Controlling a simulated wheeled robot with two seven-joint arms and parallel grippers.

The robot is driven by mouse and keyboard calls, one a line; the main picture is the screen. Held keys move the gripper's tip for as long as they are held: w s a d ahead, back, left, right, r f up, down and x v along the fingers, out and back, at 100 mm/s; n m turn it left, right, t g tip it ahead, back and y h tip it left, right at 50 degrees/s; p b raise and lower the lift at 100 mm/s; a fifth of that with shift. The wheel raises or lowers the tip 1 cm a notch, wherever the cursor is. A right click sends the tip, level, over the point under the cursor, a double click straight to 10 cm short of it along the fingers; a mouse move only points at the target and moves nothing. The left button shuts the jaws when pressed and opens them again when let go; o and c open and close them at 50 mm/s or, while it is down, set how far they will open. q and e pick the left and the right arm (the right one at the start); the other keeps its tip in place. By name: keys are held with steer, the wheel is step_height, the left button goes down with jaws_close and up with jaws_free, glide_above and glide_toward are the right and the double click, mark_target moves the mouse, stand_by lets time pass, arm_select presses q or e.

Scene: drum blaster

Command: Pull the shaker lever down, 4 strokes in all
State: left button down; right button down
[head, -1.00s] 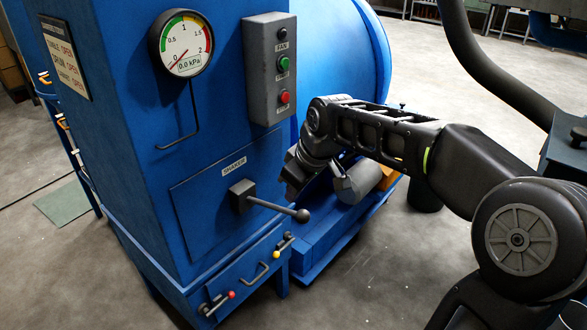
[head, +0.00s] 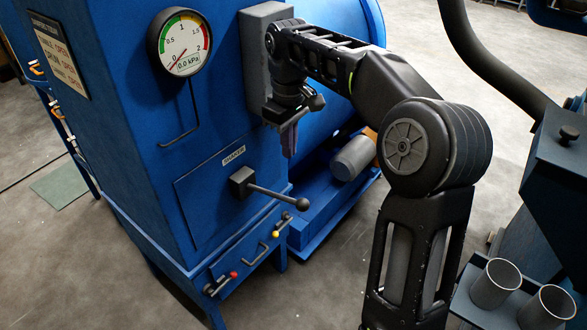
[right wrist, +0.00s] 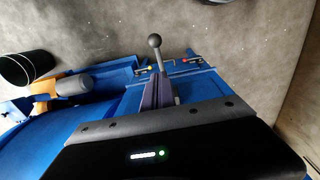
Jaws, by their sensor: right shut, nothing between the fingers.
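The shaker lever (head: 272,194) is a dark rod with a round knob (head: 302,204). It sticks out from a square grey box on the blue cabinet, below the SHAKER label (head: 234,155), and slopes slightly down to the right in the head view. My right gripper (head: 289,152) points down above the lever, apart from it in the head view. Its fingers are shut with nothing between them. In the right wrist view the shut fingers (right wrist: 158,90) appear just below the lever's knob (right wrist: 155,41) and overlap part of the rod. My left gripper is not in view.
A pressure gauge (head: 180,42) reading 0.0 kPa is on the cabinet. My right arm largely covers the grey button box (head: 256,60). Small red-tipped (head: 233,275) and yellow-tipped handles sit below the lever. Two metal cups (head: 495,284) stand at lower right.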

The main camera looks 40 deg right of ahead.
step_height(320, 180, down, 5)
steer(key=b, duration=0.4)
steer(key=p, duration=0.1)
glide_above(295, 202)
step_height(295, 202, down, 7)
steer(key=shift+w+r, duration=0.1)
steer(key=shift+r, duration=0.05)
steer(key=shift+s+d+f, duration=0.15)
steer(key=shift+s+f, duration=0.2)
steer(key=shift+f, duration=0.3)
step_height(295, 202, down, 14)
steer(key=s+t+y+b, duration=0.1)
steer(key=s+t+b, duration=0.2)
steer(key=b, duration=1.8)
steer(key=shift+d+r+t, duration=0.15)
steer(key=shift+d+t, duration=0.2)
steer(key=shift+t, duration=0.75)
steer(key=shift+f+y, duration=0.2)
steer(key=shift+y, duration=0.1)
steer(key=shift+r, duration=0.15)
